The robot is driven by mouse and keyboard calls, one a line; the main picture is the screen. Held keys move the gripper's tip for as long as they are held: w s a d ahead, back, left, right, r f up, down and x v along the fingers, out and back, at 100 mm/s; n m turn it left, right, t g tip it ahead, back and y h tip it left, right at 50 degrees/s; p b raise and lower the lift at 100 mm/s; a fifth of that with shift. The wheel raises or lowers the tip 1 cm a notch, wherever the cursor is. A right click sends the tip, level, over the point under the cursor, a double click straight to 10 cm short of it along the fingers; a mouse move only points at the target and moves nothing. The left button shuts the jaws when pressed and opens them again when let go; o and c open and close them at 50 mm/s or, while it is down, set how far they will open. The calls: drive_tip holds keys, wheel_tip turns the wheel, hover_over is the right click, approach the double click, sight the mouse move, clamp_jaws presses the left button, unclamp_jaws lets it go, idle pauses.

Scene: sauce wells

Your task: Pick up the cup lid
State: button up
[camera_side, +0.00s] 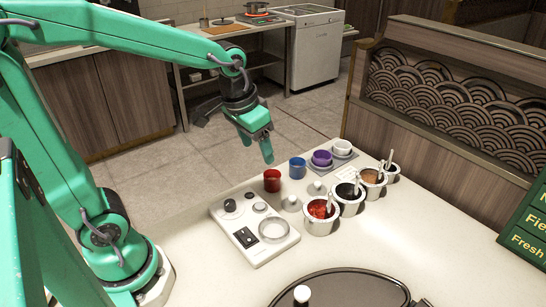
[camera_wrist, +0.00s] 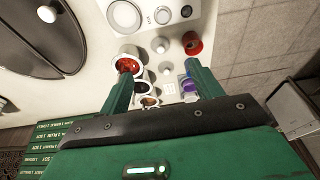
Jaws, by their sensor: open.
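Two small pale lids with knobs lie on the white counter. One lid (camera_side: 291,204) is beside the white device, and the other lid (camera_side: 317,188) is farther back, between the blue cup and the sauce wells. They also show in the wrist view as a nearer lid (camera_wrist: 160,45) and a farther lid (camera_wrist: 165,69). I cannot tell which is the cup lid. My gripper (camera_side: 266,150) is in the air above and behind the red cup (camera_side: 272,181), touching nothing. In the wrist view, its fingers (camera_wrist: 160,80) are wide apart with nothing held between them.
A blue cup (camera_side: 297,169) and a purple bowl (camera_side: 322,158) stand near the counter's back edge. Sauce wells with spoons, such as the red one (camera_side: 318,227), form a row on the right. A white device (camera_side: 268,254) is at left. A large black round lid (camera_side: 345,288) is in front.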

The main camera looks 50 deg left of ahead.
drive_tip(key=w+f+g, duration=0.2)
drive_tip(key=w+f, duration=0.4)
drive_tip(key=g, duration=0.1)
hover_over(291, 198)
wheel_tip(291, 198, down, 7)
drive_tip(key=shift+s+f, duration=0.1)
drive_tip(key=shift+f, duration=1.3)
drive_tip(key=shift+f, duration=0.1)
drive_tip(key=shift+f, duration=2.5)
drive_tip(key=c, duration=0.7)
